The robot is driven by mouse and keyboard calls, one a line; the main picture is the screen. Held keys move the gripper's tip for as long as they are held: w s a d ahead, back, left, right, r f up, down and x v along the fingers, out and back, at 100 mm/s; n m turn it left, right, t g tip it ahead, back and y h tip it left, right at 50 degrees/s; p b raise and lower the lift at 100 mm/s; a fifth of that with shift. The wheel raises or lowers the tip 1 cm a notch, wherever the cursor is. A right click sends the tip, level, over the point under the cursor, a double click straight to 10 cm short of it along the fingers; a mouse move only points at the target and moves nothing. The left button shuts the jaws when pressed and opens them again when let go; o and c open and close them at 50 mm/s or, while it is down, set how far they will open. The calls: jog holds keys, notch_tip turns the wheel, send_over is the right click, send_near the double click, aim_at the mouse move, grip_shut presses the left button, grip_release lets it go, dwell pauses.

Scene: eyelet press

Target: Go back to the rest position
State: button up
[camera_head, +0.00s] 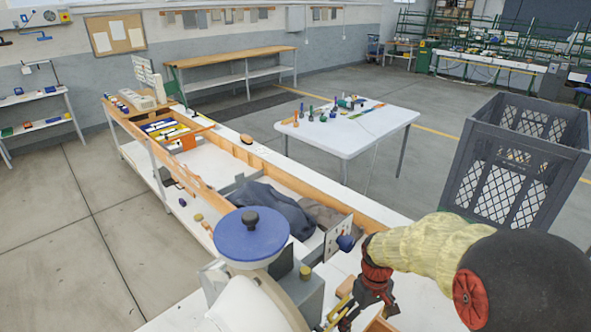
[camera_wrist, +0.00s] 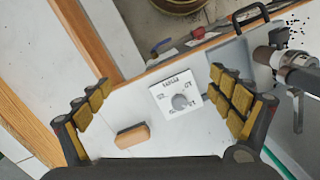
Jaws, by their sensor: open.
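My gripper (camera_head: 362,308) is at the lower right of the head view, low over the white worktable (camera_head: 170,306), at the end of my yellow-sleeved arm. In the wrist view its two padded fingers stand wide apart, and the gripper (camera_wrist: 160,82) is open with nothing held. Between and below the fingers are a white dial plate with a grey knob (camera_wrist: 181,101) and a small tan block (camera_wrist: 132,135). Both appear apart from the fingers.
A machine with a blue round top (camera_head: 250,241) stands just left of my gripper. Dark cloth (camera_head: 268,208) lies in a tray behind it. A grey crate (camera_head: 470,165) stands at right. A white table (camera_head: 340,142) with small items stands behind; open floor lies left.

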jog(key=s+r+m+t+b, duration=0.4)
jog(key=s+r+t+b, duration=0.2)
jog(key=s+r, duration=1.1)
jog(key=shift+s+t+b, duration=0.3)
jog(key=shift+s+b, duration=0.05)
jog(key=shift+b, duration=0.3)
jog(key=shift+r, duration=0.1)
